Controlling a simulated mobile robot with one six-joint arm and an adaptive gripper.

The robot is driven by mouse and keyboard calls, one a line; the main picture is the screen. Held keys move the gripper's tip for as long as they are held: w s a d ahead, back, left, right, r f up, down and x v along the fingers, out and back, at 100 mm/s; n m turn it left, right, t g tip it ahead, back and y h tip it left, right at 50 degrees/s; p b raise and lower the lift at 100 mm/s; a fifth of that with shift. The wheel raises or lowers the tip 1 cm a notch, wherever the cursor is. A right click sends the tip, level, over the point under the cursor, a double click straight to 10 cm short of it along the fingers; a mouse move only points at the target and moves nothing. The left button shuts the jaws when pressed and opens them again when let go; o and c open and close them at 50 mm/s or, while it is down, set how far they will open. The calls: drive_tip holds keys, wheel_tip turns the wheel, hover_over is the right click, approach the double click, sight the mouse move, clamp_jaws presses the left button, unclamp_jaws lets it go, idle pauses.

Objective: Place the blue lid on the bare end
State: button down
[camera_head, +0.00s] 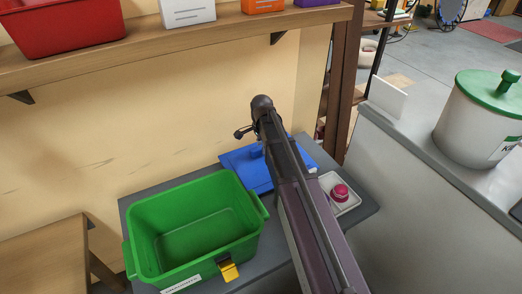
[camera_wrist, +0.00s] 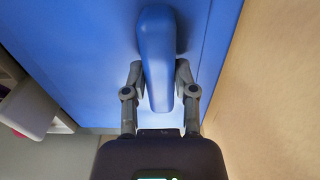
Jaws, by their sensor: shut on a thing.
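The blue lid (camera_head: 248,173) is a flat blue panel at the back of the grey bench (camera_head: 145,205) in the head view, partly hidden by my arm. In the wrist view the lid (camera_wrist: 80,50) fills much of the picture, with its raised blue handle (camera_wrist: 157,55) in the middle. My gripper (camera_wrist: 160,78) is shut on this handle, one finger on each side. In the head view my arm hides most of the gripper. I cannot tell whether the lid touches the bench.
An open, empty green bin (camera_head: 205,235) with a yellow latch stands on the bench's left part. A pale tray with a red knob (camera_head: 340,192) sits right of my arm. A wooden shelf (camera_head: 180,50) overhangs behind. A white pot (camera_head: 480,125) stands on the right counter.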

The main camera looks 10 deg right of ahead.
drive_tip(key=shift+f, duration=0.15)
drive_tip(key=shift+c, duration=2)
unclamp_jaws()
wheel_tip(320, 180, up, 12)
drive_tip(key=p, duration=1.2)
drive_tip(key=s+d+n, duration=0.2)
drive_tip(key=s+n, duration=1.2)
drive_tip(key=s, duration=0.6)
drive_tip(key=shift+d, duration=0.35)
drive_tip(key=shift+s, duration=0.1)
